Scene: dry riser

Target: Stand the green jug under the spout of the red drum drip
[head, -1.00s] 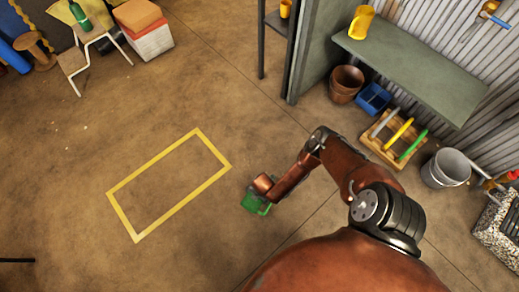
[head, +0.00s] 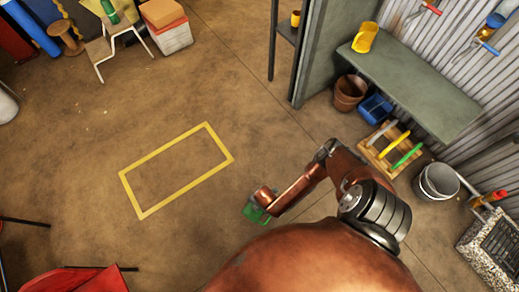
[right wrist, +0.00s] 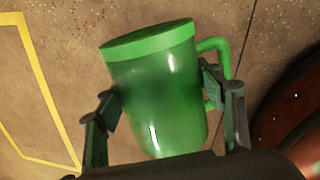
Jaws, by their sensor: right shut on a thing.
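The green jug (head: 254,213) is small and partly hidden by my right arm in the head view, over the floor right of a yellow outline. In the right wrist view the jug (right wrist: 155,90) fills the middle, tilted, with its lighter green rim at the top and its handle on the right. My right gripper (right wrist: 163,95) is shut on the jug, one finger on each side of its body, the right one near the handle. My left gripper is not in view. I cannot make out a red drum with a spout for certain.
A yellow floor outline (head: 177,170) is empty. A red thing with thin dark legs (head: 80,281) is cut off at lower left. The middle floor is clear.

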